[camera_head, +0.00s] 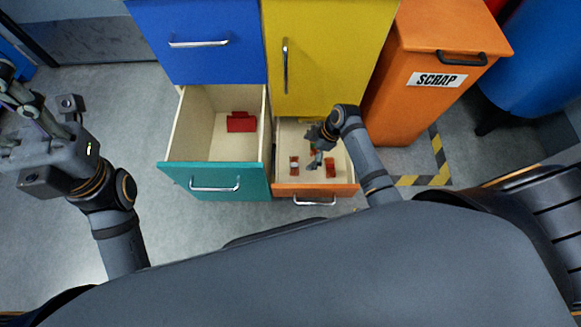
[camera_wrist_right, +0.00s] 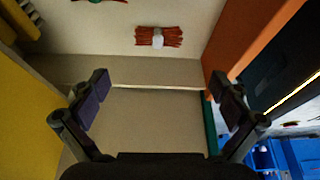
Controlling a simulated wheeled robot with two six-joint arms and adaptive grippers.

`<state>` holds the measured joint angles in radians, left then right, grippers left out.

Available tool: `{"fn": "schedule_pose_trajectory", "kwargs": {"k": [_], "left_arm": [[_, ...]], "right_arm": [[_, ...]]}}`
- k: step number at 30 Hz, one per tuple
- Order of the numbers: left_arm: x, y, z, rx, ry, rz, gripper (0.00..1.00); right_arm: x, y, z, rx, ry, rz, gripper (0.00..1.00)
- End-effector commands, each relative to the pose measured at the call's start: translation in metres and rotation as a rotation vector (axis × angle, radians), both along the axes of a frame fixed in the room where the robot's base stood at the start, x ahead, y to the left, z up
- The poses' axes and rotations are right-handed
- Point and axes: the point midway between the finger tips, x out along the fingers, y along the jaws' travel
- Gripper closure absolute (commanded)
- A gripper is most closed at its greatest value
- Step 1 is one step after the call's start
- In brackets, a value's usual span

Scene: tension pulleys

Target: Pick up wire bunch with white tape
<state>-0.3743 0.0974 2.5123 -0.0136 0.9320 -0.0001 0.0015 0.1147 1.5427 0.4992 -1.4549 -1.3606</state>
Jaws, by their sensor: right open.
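The wire bunch with white tape (camera_wrist_right: 158,38) is a short bundle of red-brown wires with a white band round its middle. It lies on the drawer floor near the top of the right wrist view. In the head view it seems to be the small bunch (camera_head: 294,165) at the left of the orange-fronted drawer. My right gripper (camera_head: 316,152) reaches into this drawer. My left gripper (camera_head: 38,115) is raised at the left, away from the drawers.
Another bunch with green tape (camera_wrist_right: 100,1) is cut off at the wrist view's top. A red bunch (camera_head: 330,167) lies at the drawer's right. The open teal drawer (camera_head: 214,180) holds a red piece (camera_head: 240,122). An orange scrap bin (camera_head: 430,80) stands to the right.

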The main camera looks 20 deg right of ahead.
Motion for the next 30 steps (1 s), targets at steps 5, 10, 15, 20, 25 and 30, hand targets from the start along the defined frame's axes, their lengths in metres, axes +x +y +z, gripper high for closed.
{"fn": "schedule_pose_trajectory", "kwargs": {"k": [5,10,15,20,25,30], "left_arm": [[0.0,0.0,-0.005,0.0,0.001,0.003,0.6],[0.001,-0.001,-0.024,0.001,0.001,0.014,0.6],[0.002,-0.001,-0.03,0.002,0.001,0.022,0.6],[0.002,-0.001,-0.037,0.003,-0.001,0.024,0.6],[0.002,-0.003,-0.065,0.01,-0.001,0.037,0.6],[0.006,-0.004,-0.074,0.013,0.011,0.049,0.6]], "right_arm": [[0.001,0.003,-0.007,0.001,0.001,-0.001,0.0],[0.003,0.014,-0.038,0.003,0.002,-0.003,0.0],[0.006,0.02,-0.049,0.0,0.0,-0.003,0.0],[0.007,0.022,-0.057,0.0,0.0,-0.003,0.0],[0.012,0.032,-0.086,0.0,0.001,-0.004,0.0],[0.014,0.039,-0.098,-0.001,0.002,-0.004,0.0]]}}
